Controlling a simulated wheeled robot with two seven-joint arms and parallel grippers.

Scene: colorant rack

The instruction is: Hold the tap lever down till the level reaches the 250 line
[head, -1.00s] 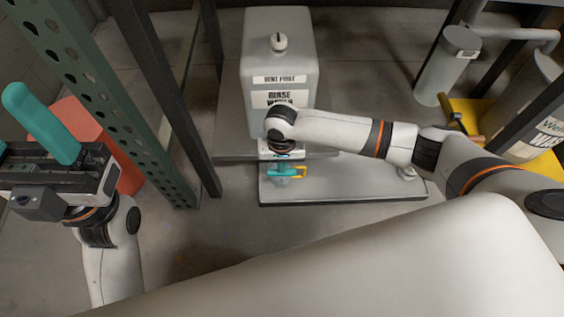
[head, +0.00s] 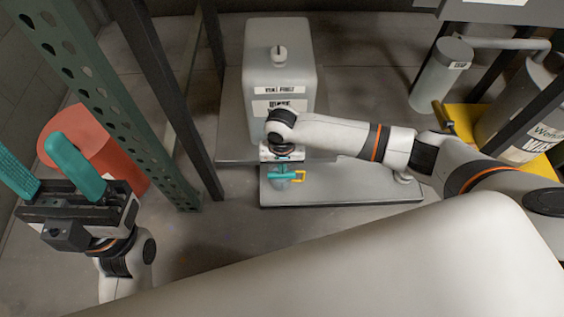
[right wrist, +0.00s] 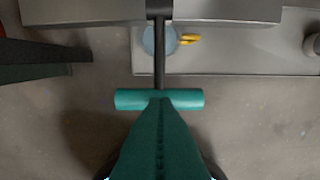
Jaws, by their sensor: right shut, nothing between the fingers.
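The grey rinse-water container (head: 262,70) stands on a shelf in the head view. Its tap lever, a dark rod (right wrist: 159,60) with a teal crossbar (right wrist: 130,99), shows in the right wrist view. My right gripper (right wrist: 161,102) is shut and empty, its fingertips at the middle of the crossbar; whether they touch it I cannot tell. Below stands a clear bluish vessel (right wrist: 152,42) with a yellow handle (head: 299,177), partly hidden by the rod and container. Its level and 250 line cannot be read. My left gripper (head: 32,150) is open and empty at the far left.
A grey tray (head: 350,188) lies under the vessel. A green perforated post (head: 110,100) and a red bin (head: 95,120) stand left. Grey waste containers (head: 510,100) and a yellow base (head: 470,117) are at the right. Bare floor lies in front.

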